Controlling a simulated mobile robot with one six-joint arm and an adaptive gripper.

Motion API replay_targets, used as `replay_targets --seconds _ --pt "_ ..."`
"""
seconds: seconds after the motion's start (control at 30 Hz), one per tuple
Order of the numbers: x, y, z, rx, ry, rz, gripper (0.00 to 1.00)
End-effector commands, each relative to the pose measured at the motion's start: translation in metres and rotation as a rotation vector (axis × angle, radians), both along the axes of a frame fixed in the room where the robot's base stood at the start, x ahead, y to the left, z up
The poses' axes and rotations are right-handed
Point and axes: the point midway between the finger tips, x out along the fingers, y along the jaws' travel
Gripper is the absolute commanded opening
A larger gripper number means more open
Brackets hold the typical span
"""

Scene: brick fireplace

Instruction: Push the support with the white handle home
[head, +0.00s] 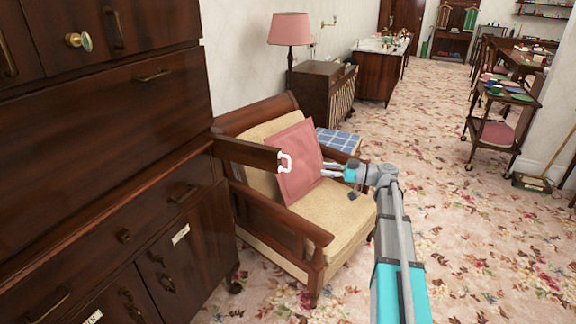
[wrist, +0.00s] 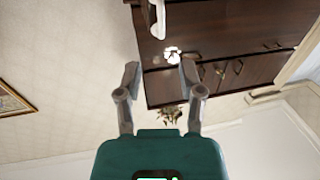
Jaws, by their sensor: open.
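The support (head: 245,152) is a dark wooden bar that sticks out of the dark wooden cabinet (head: 110,110), over the armchair. A white handle (head: 285,162) is on its outer end. My gripper (head: 328,170) is to the right of the handle, apart from it, in front of the red cushion. In the wrist view my gripper (wrist: 160,78) is open with nothing between its fingers. A white curved piece (wrist: 158,18) at the top of that view looks like the handle. The cabinet (wrist: 215,35) is behind it.
The armchair (head: 335,208) with a red cushion (head: 298,160) stands close below the support and my gripper. A red lamp (head: 290,30) and a low wooden cabinet (head: 325,95) are behind. The floral carpet (head: 455,220) is clear on the right. A trolley (head: 500,120) stands farther off.

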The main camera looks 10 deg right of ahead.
Motion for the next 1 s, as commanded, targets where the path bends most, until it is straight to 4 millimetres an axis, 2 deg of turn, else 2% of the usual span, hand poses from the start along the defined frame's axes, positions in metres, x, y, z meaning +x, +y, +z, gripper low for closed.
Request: replay_targets --seconds 0.27,0.7,1.0 --pt "0.013 0.030 0.000 0.000 0.000 0.003 0.50" --pt "0.041 0.090 0.000 0.000 0.000 0.003 0.50" --pt "0.052 0.114 0.000 0.000 0.000 0.002 0.50"
